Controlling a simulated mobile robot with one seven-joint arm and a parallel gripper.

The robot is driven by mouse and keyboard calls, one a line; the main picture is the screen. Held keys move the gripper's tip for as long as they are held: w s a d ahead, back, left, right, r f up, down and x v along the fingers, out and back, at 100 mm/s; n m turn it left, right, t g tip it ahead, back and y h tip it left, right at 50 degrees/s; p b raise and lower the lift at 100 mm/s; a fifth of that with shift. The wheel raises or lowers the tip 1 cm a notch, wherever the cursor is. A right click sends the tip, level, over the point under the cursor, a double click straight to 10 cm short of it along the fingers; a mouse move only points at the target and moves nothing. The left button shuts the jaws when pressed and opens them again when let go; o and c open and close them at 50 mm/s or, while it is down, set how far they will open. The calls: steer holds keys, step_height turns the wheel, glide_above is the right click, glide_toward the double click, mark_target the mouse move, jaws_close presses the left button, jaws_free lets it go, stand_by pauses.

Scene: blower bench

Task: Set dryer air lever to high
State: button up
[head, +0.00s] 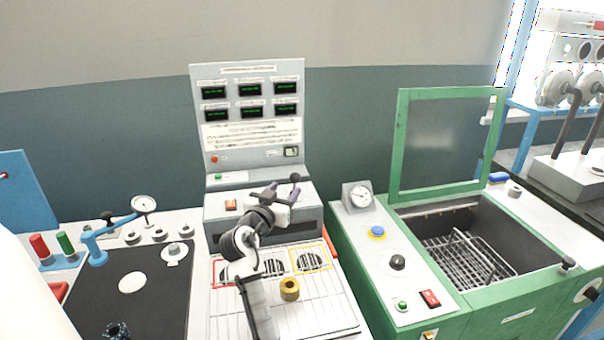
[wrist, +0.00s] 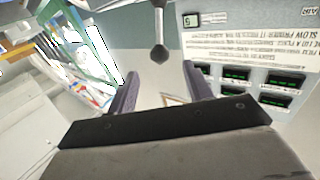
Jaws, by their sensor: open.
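The dryer (head: 222,206) is a grey box with a tall display panel (head: 248,72) behind it. The air lever ends in a dark ball knob (head: 295,178), at the right of the dryer top in the head view. In the wrist view its ball (wrist: 159,54) hangs on a stem from the top edge; the lever's base is out of that picture. My gripper (head: 282,191) is open, its purple-grey fingers by the knob. In the wrist view the knob lies centred just beyond the gap between the fingertips (wrist: 162,80). I see no contact. My arm hides part of the dryer front.
A wire rack (head: 338,300) with a brass ring (head: 289,289) lies in front of the dryer. A green tank with a raised lid (head: 401,140) stands to the right. A gauge bench with a black mat (head: 160,310) is on the left.

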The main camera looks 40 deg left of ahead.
mark_target(298, 174)
steer(key=x, duration=1)
jaws_close()
